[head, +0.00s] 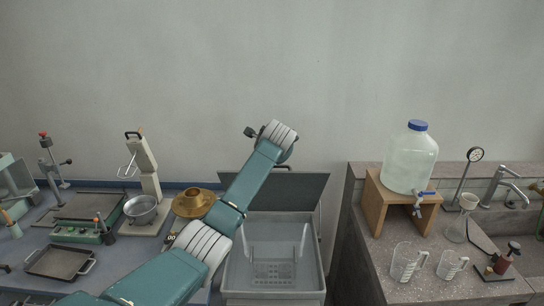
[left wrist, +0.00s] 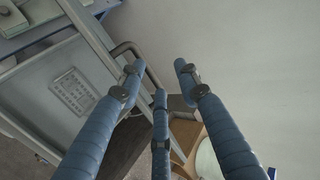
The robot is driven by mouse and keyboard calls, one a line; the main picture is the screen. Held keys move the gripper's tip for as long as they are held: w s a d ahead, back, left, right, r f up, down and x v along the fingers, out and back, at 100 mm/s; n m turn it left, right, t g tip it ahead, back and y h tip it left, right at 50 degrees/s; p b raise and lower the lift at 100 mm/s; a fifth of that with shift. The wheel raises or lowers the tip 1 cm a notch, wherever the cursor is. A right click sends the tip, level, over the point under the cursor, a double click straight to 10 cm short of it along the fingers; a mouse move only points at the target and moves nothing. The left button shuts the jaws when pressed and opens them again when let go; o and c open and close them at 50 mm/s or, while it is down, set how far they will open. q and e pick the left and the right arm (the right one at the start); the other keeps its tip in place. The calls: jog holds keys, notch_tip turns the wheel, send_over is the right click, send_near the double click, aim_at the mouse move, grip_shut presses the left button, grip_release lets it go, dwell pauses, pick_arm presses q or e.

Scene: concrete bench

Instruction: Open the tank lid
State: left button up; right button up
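The grey tank (head: 272,295) stands open-topped between the two benches. Its dark lid panel (head: 290,190) is raised and leans up at the back of the tank, towards the wall. A bent bar handle (head: 285,168) shows at the lid's top edge; it also shows in the left wrist view (left wrist: 128,48). My left arm crosses in front of the tank, and its wrist hides the left gripper in the head view. In the left wrist view my left gripper (left wrist: 160,75) has its blue fingers spread, with the handle beside the left fingertip. My right gripper is not in view.
The right bench holds a water jug (head: 410,160) on a wooden stand (head: 376,203), measuring jugs (head: 405,263) and a tap (head: 508,180).

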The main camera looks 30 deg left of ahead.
pick_arm(q)
jog(key=shift+s+r, duration=0.15)
jog(key=shift+s+d+r, duration=0.15)
jog(key=shift+d, duration=0.05)
jog(key=shift+s+d+r, duration=0.1)
jog(key=shift+s+d, duration=0.05)
jog(key=v, duration=1.1)
jog(key=shift+s+r, duration=0.25)
jog(key=shift+s, duration=0.05)
jog(key=shift+d, duration=0.1)
